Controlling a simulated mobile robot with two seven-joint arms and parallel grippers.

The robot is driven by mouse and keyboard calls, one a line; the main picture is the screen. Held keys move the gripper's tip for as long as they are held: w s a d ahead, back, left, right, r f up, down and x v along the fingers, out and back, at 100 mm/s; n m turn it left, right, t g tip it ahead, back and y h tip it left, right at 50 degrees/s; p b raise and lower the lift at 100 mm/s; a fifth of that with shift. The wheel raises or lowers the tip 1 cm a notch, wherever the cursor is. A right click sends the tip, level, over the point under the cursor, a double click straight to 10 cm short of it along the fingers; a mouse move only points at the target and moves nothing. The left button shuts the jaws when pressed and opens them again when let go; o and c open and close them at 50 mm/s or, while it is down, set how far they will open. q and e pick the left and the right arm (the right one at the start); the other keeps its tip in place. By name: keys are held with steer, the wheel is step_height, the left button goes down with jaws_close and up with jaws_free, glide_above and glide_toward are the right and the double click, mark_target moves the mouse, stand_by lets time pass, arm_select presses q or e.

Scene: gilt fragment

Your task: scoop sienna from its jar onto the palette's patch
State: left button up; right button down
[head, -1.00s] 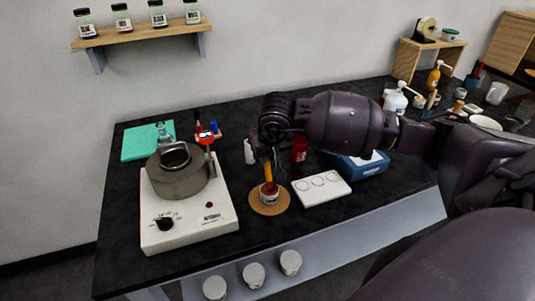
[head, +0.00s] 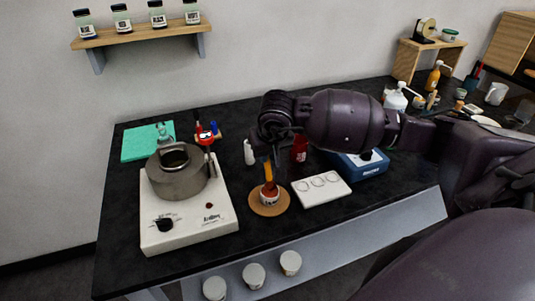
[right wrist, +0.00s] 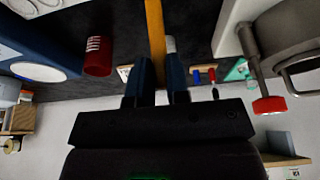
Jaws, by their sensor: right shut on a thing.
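The sienna jar (head: 269,199), a small pale jar with red-brown at its mouth, stands upright on a round cork mat (head: 257,208). The white palette (head: 332,190) with three ringed patches lies just right of it; I see no colour in the rings. My right gripper (head: 268,158) is above the jar, shut on the orange handle (head: 268,173) of a scoop. The handle also shows between the fingers in the right wrist view (right wrist: 154,30). The scoop's lower end is hidden at the jar's mouth. My left gripper is not in view.
A hotplate (head: 190,228) bearing a grey metal pot (head: 178,181) stands left of the mat. A red container (head: 299,149), a white bottle (head: 249,153) and a blue device (head: 362,167) stand behind. Lidded tubs (head: 254,275) are below the table's front edge.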

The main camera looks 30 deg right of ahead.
steer(key=shift+r+p, duration=0.95)
steer(key=shift+r, duration=2.25)
steer(key=s+a+f+n, duration=0.1)
steer(key=s+a+f, duration=0.1)
steer(key=a, duration=0.4)
steer(key=s+a+f+n+y, duration=0.1)
steer(key=s+a+f, duration=0.1)
steer(key=a, duration=0.3)
steer(key=shift+s+a+f+n, duration=0.35)
steer(key=shift+n, duration=0.05)
